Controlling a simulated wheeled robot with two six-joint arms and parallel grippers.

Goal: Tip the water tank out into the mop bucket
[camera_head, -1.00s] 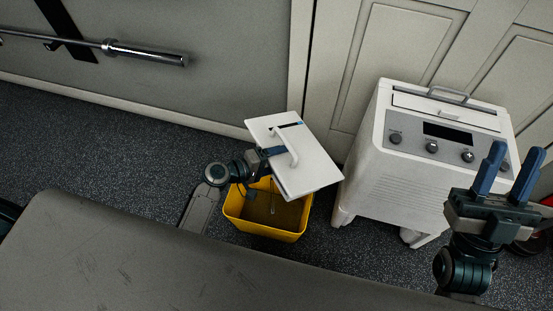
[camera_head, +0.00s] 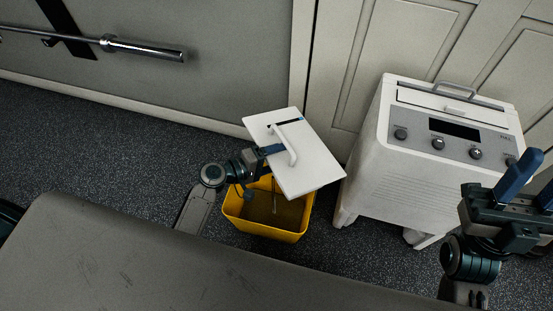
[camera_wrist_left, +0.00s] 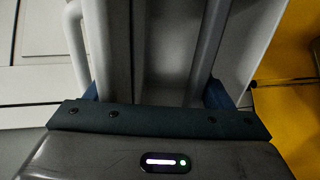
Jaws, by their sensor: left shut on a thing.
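The water tank (camera_head: 309,165) is a white box with a white handle, held tilted over the mop bucket. My left gripper (camera_head: 280,149) is shut on the tank's handle (camera_head: 287,139). The yellow mop bucket (camera_head: 263,229) stands on the floor below, its back part hidden by the tank. A thin pale streak shows inside the bucket; I cannot tell whether it is water. In the left wrist view the tank (camera_wrist_left: 245,50) fills the middle, with the yellow bucket (camera_wrist_left: 292,105) at the right. My right gripper (camera_head: 535,187) is open and empty at the right edge.
A white dehumidifier-like machine (camera_head: 425,165) with knobs and a dark display stands right of the bucket, close to the tank. A grey padded bench (camera_head: 140,260) fills the front. A barbell (camera_head: 140,48) hangs on the wall. Dark speckled floor is clear left of the bucket.

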